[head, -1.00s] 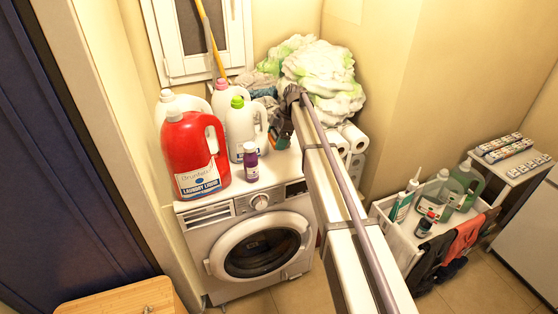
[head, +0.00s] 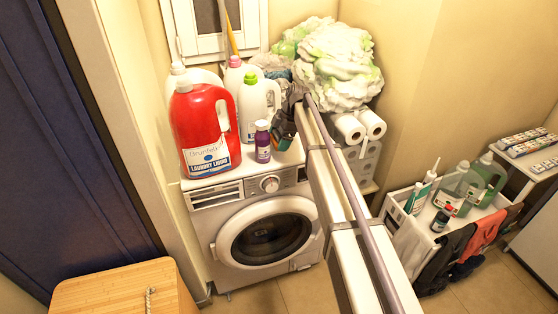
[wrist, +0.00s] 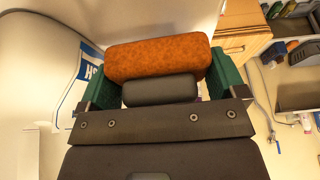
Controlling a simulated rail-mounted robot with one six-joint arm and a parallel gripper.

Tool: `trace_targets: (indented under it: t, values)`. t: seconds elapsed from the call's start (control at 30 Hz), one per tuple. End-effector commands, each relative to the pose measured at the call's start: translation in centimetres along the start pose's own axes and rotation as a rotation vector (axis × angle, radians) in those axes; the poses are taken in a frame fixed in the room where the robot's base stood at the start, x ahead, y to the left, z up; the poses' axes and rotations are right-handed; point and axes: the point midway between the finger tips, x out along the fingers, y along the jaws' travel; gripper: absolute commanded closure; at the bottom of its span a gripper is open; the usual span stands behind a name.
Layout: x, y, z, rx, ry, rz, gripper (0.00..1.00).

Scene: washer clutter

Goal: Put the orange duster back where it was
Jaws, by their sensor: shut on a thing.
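The orange duster (wrist: 158,57) shows in the wrist view as a rounded orange block with a dark grey part below it. It sits between the two green fingers of my gripper (wrist: 160,78), which is shut on it. In the head view my gripper (head: 284,132) is over the right part of the washing machine's top, right of the purple bottle (head: 262,142). The duster cannot be made out in the head view, and my arm hides the area behind it.
A red laundry jug (head: 205,130) and several white jugs crowd the left of the washing machine (head: 262,185). A pile of white-green laundry (head: 338,65) and paper rolls (head: 362,126) lie behind my arm. A white cart (head: 408,232) with bottles stands right.

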Motion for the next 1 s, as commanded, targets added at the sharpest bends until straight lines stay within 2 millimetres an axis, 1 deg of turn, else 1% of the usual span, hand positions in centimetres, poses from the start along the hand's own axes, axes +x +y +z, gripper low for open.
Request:
trace_targets:
  t: [0.07, 0.1, 0.23, 0.3, 0.5, 0.67, 0.7, 0.8, 1.0]
  values:
    - [0.0, 0.0, 0.0, 0.000, 0.000, 0.000, 0.32]
    - [0.3, 0.0, 0.1, 0.000, 0.000, 0.000, 0.32]
    - [3.0, 0.0, 1.2, 0.000, 0.000, 0.000, 0.32]
    - [3.8, 0.0, 1.6, 0.000, 0.000, 0.000, 0.32]
    - [3.2, 0.0, 1.4, 0.000, 0.000, 0.000, 0.32]
    - [3.7, 0.0, 1.6, 0.000, 0.000, 0.000, 0.32]
    - [3.6, 0.0, 1.5, 0.000, 0.000, 0.000, 0.08]
    - [3.6, 0.0, 1.5, 0.000, 0.000, 0.000, 0.00]
    - [3.5, 0.0, 1.5, 0.000, 0.000, 0.000, 0.00]
